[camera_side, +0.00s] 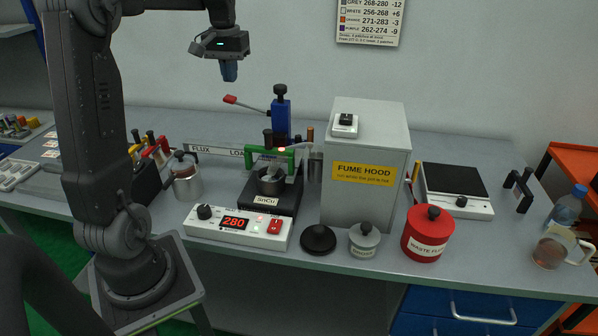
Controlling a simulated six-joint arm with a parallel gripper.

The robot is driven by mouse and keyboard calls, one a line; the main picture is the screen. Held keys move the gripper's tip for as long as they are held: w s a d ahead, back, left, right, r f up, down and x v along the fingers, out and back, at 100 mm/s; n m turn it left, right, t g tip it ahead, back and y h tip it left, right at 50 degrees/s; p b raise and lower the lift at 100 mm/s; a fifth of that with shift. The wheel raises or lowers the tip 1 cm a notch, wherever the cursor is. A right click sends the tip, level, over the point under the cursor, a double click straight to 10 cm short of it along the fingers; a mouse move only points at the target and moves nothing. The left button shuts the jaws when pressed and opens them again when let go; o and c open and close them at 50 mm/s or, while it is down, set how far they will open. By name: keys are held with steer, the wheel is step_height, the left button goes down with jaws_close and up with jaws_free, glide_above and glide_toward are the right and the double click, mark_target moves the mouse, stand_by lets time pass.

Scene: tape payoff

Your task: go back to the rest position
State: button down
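My gripper (229,71) hangs at the upper middle of the side view and points down, in free air well above the bench. Its dark blue-grey fingers show as one narrow block from this side. I cannot tell whether they are apart or together, and I see nothing clearly held. Below and to the right of it is a blue upright fixture (281,118) with a red-tipped lever (231,100). A small pot (270,182) sits on the block labelled SnCu, under a green bracket (297,157).
A control box (258,242) reads 280. The grey fume hood (365,200) stands right of the pot. A red waste flux can (424,240), a lidded grey jar (364,236) and a black round lid (318,239) line the front. A metal jug (188,182) and colored-handled tools stand left.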

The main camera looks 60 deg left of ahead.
steer(key=s+d+r+m+t+y, duration=0.1)
steer(key=s+d+m, duration=0.1)
steer(key=d, duration=0.7)
steer(key=s+d+m+t, duration=0.1)
steer(key=d+m+t, duration=0.1)
steer(key=d, duration=0.8)
steer(key=s+d+f+m+t+h, duration=0.1)
steer(key=s+d+f+m, duration=0.3)
steer(key=s+d, duration=0.5)
steer(key=d+t, duration=0.1)
steer(key=d, duration=0.1)
steer(key=shift+s+d+f+m, duration=0.3)
steer(key=shift+f, duration=0.05)
